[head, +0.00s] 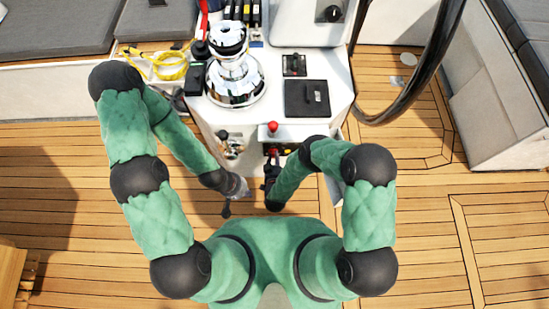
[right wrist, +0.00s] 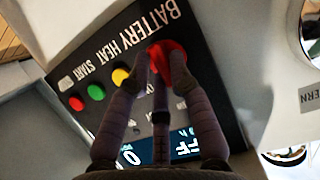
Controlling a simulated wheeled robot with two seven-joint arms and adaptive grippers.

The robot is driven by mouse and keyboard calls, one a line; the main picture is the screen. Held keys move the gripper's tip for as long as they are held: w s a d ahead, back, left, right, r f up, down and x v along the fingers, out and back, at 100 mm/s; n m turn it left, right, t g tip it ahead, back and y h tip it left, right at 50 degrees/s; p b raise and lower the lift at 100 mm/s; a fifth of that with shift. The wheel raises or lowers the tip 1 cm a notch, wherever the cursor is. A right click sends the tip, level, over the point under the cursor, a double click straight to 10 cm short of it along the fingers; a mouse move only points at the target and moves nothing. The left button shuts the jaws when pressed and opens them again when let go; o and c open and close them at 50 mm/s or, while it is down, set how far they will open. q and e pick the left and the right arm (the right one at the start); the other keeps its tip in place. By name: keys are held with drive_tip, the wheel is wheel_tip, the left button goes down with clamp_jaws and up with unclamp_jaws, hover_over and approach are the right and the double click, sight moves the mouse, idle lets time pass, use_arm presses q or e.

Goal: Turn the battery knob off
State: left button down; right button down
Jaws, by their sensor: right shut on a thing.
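The battery knob is a red knob (right wrist: 172,62) on a black panel (right wrist: 206,105) marked BATTERY, HEAT and START in the right wrist view. My right gripper (right wrist: 159,60) is shut on it, its fingertips partly hiding the knob and some lettering. In the head view my right gripper (head: 271,166) is at the front of the white console, just below the red knob (head: 273,152). My left gripper (head: 235,201) is lower and to the left, apart from the knob; whether it is open is too small to tell.
Yellow (right wrist: 121,77), green (right wrist: 96,92) and red (right wrist: 76,103) buttons and a lit display (right wrist: 140,154) share the panel. A red-topped lever (head: 273,126) stands just above the knob. A chrome winch (head: 236,83) and a black wheel rim (head: 420,75) are nearby.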

drive_tip(key=shift+w, duration=0.1)
idle(0.3)
drive_tip(key=c, duration=1.1)
unclamp_jaws()
drive_tip(key=shift+v, duration=3.8)
